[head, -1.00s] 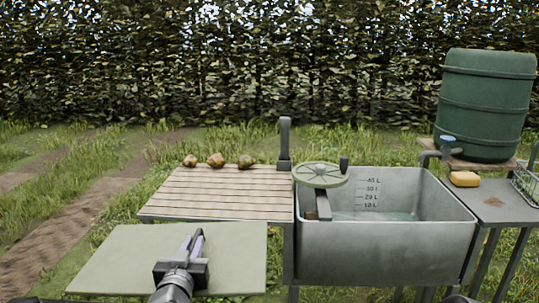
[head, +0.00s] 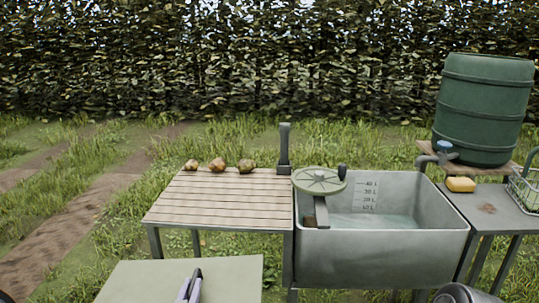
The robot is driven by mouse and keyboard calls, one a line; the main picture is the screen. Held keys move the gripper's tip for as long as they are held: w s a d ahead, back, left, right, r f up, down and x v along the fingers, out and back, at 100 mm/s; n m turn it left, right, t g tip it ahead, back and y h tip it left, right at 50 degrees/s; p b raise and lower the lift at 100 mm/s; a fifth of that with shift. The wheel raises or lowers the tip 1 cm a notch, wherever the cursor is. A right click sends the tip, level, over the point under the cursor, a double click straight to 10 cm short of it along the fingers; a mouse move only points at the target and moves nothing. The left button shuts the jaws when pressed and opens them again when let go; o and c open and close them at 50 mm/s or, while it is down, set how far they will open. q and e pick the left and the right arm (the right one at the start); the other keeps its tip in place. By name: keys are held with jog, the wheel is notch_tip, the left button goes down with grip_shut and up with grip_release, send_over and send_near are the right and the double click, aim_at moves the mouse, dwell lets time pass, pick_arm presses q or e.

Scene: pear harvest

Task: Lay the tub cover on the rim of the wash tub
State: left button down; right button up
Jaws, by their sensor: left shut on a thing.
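The tub cover (head: 135,283), a flat pale green panel, shows at the bottom left, nearer to me than the slatted table. My left gripper (head: 189,288) is shut on the cover, its jaws lying over the panel; the cover's near part is cut off by the picture's edge. The grey wash tub (head: 375,256) stands right of the cover and apart from it. Its rim is uncovered except at the left, and water and litre marks show inside. My right gripper is not in view; only a rounded part of mine shows at the bottom right.
A green wheel (head: 319,181) on a bracket overhangs the tub's left rim, beside a dark post (head: 284,148). The slatted table (head: 220,206) adjoins the tub, with pears (head: 217,165) at its back. Right are a side table (head: 500,213), yellow sponge (head: 460,185) and green barrel (head: 483,107).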

pick_arm(q)
notch_tip(320, 180, up, 12)
jog(key=p, duration=0.9)
jog(key=shift+f, duration=0.25)
jog(key=s, duration=0.1)
jog(key=s+r, duration=0.2)
jog(key=s, duration=0.1)
jog(key=shift+f, duration=0.1)
dwell(0.4)
